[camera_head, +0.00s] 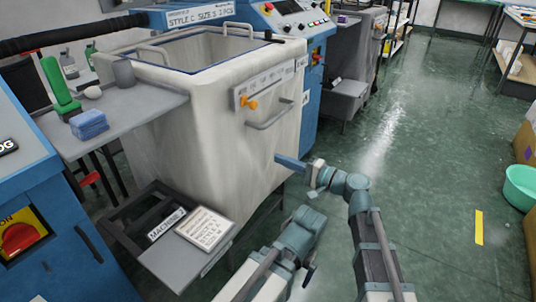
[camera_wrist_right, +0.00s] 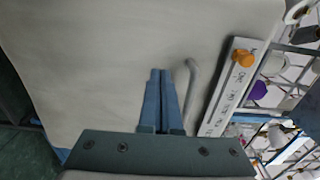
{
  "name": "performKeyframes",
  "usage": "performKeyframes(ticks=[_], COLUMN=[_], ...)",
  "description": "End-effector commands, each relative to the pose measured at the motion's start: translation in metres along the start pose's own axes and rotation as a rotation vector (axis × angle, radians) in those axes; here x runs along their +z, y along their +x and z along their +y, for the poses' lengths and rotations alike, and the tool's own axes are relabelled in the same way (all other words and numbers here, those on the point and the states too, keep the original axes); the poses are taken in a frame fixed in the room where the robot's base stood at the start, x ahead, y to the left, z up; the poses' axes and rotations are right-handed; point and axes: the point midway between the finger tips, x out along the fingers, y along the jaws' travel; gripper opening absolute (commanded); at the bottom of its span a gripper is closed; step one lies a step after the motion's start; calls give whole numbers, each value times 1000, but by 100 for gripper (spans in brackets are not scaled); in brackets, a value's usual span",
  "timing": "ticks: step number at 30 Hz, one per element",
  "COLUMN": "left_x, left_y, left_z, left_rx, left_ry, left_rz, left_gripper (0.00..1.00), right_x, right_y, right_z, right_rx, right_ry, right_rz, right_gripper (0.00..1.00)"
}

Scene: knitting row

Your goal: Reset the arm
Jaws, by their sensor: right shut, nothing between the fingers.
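My right gripper (camera_head: 279,158) reaches out to the left from the end of my right arm, in front of the white bin (camera_head: 175,135) of the knitting machine. In the right wrist view its two blue fingers (camera_wrist_right: 161,72) lie together, with nothing between them. They point at the pale bin wall (camera_wrist_right: 90,60), beside the bent grey handle (camera_wrist_right: 188,85); I cannot tell the gap to the wall. In the head view part of my left arm (camera_head: 296,236) shows at the lower middle; its gripper fingers are not visible.
The bin's front carries a handle (camera_head: 270,118) and an orange knob (camera_head: 249,103). A grey shelf (camera_head: 140,108) holds a blue folded cloth (camera_head: 89,124) and a green item (camera_head: 57,86). A teal basin (camera_head: 520,186) stands right.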

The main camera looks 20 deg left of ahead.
Motion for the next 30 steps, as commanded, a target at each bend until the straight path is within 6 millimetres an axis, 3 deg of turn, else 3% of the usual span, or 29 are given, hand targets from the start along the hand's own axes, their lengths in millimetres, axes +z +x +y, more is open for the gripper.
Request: performKeyframes(ticks=[6, 19, 23, 26, 30], left_x=[0, 0, 0, 0, 0], left_y=[0, 0, 0, 0, 0], left_z=[0, 0, 0, 0, 0], left_rx=[0, 0, 0, 0, 0], left_ry=[0, 0, 0, 0, 0], left_rz=[0, 0, 0, 0, 0], left_gripper=[100, 100, 100, 100, 100], right_x=[0, 3, 15, 26, 36], right_y=[-23, -30, -49, -79, -139], right_z=[0, 8, 44, 88, 147], right_rx=[1, 36, 200, 408, 728], right_ry=[0, -17, -91, -166, -249], right_rz=[1, -6, -33, -66, -113], right_gripper=[0, 0, 0, 0, 0])
